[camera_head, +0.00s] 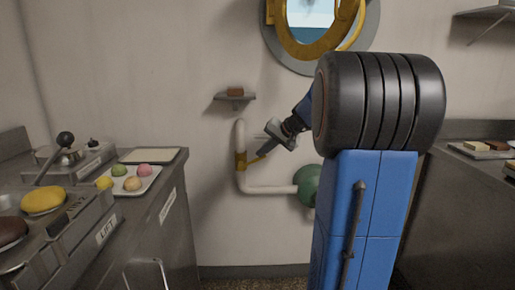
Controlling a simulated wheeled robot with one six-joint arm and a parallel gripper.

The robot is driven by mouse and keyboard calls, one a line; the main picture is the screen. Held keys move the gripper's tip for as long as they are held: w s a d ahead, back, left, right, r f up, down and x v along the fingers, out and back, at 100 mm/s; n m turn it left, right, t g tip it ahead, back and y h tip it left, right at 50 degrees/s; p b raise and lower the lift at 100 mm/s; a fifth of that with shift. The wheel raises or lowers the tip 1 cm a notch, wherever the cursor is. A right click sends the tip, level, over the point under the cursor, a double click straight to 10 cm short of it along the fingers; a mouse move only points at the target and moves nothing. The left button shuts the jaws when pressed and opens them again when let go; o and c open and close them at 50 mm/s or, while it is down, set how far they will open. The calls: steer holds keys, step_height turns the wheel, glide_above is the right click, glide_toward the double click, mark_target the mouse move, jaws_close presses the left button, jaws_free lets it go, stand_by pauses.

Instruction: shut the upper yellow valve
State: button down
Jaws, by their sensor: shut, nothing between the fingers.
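A yellow valve (240,160) sits on the upright part of a white pipe on the back wall. Its yellow lever (256,159) sticks out to the right and slightly down, away from the pipe. My gripper (266,150) is shut and empty, pointing down and left, with its tips close to the outer end of the lever. I cannot tell whether they touch. Only this one yellow valve shows. My arm hides part of the wall to the right.
The white pipe (268,190) bends right to a round green thing (306,186), partly hidden by my arm. A small shelf (236,97) is above. A porthole (318,28) is higher. Steel counters stand left (150,215) and right (455,220), the left with pastries.

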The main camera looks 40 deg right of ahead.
steer(key=shift+s+d+f+m+t+y, duration=0.25)
steer(key=shift+d+f+t+y, duration=0.15)
steer(key=shift+f, duration=0.45)
steer(key=shift+s+d+f+m+t+y, duration=0.15)
steer(key=shift+s+d+f+t+y, duration=0.25)
steer(key=shift+f, duration=0.45)
steer(key=shift+s+d+f+m+t+y, duration=0.1)
steer(key=shift+d+f+m+t+y, duration=0.15)
steer(key=shift+f+t+y, duration=0.45)
steer(key=shift+f, duration=0.3)
